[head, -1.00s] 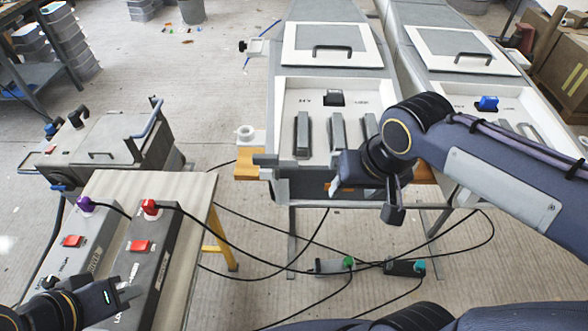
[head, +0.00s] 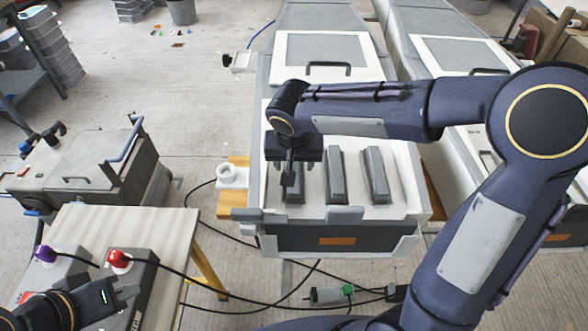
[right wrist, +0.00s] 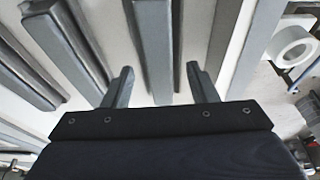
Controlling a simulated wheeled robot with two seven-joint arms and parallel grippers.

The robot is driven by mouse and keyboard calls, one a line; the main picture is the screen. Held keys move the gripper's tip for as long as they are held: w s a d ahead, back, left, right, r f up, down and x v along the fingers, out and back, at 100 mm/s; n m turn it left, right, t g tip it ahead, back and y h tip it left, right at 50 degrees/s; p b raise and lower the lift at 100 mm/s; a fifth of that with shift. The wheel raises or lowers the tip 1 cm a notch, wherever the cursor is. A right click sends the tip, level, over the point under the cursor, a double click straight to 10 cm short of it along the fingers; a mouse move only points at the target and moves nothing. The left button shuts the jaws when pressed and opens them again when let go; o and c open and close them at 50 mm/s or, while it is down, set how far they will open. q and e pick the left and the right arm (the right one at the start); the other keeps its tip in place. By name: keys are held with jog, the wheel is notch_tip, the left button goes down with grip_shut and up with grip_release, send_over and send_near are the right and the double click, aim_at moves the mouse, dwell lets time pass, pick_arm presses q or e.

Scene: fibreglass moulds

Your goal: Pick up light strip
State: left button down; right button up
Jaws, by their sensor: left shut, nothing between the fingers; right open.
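Several grey strips lie side by side in a white-lined open tray (head: 408,195); I cannot tell which one is called the light strip. The middle strip (head: 337,176) and the right strip (head: 375,176) are clear. The left strip (head: 294,197) is partly hidden by my right gripper (head: 288,180). In the right wrist view, my right gripper (right wrist: 158,76) is open, and the left strip (right wrist: 153,45) runs between its fingers in the picture, without clear contact. The middle strip (right wrist: 66,42) lies off to the left there. My left gripper (head: 130,293) is shut and empty at the lower left.
A grey box with a red knob (head: 119,260) and one with a purple knob (head: 45,254) stand on a pale table (head: 150,225) near my left gripper. A white ring (head: 232,175) sits left of the tray. Cables and connectors (head: 330,295) lie below the tray.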

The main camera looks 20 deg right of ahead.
jog(key=shift+f, duration=0.35)
jog(key=shift+c, duration=0.4)
jog(key=c, duration=1)
jog(key=shift+c, duration=0.2)
